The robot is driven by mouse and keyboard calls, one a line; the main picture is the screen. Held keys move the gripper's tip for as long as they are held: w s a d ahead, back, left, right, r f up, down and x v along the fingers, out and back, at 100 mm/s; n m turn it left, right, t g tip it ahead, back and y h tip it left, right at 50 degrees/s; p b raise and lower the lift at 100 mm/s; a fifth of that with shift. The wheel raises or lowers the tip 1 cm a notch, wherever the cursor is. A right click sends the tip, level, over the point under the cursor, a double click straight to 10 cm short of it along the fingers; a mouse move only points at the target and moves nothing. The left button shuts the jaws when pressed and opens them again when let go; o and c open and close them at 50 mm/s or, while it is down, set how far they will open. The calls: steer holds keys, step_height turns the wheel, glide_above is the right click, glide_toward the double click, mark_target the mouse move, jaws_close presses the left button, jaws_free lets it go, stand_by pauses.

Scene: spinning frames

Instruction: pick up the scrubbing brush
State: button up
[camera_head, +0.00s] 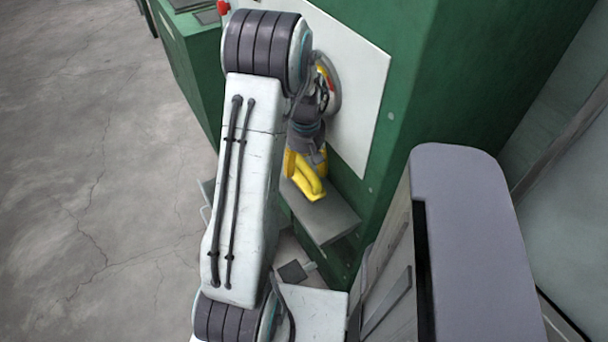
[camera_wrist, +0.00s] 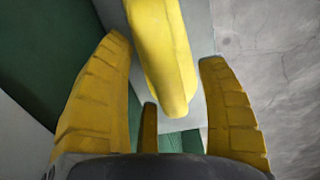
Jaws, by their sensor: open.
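A smooth bright yellow bar with a rounded end, which I take to be the scrubbing brush (camera_wrist: 163,65), enters from the top of the wrist view; its far part is cut off. It lies between the left and right fingers of my gripper (camera_wrist: 163,50), which are open with visible gaps on both sides. I see no finger touching it. In the head view my gripper (camera_head: 306,172) points down over a grey shelf (camera_head: 330,222). The yellow parts there overlap, so I cannot separate brush from fingers with certainty.
The shelf juts from a green cabinet (camera_head: 415,60) with a white panel (camera_head: 362,100). A grey-topped unit (camera_head: 465,230) stands to the right. Bare concrete floor (camera_head: 90,190) is open at the left. A small dark item (camera_head: 292,271) lies below the shelf.

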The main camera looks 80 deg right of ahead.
steer(key=shift+o, duration=0.2)
jaws_close()
stand_by(0.4)
steer(key=shift+r, duration=0.5)
step_height(320, 180, up, 3)
steer(key=shift+r, duration=0.2)
steer(key=w+a+r, duration=0.2)
steer(key=a+r, duration=0.1)
steer(key=a, duration=0.2)
steer(key=w+a+r+b, duration=0.1)
steer(key=w+a+r, duration=0.1)
steer(key=a, duration=0.3)
steer(key=shift+w+a+r, duration=0.35)
steer(key=shift+r, duration=0.45)
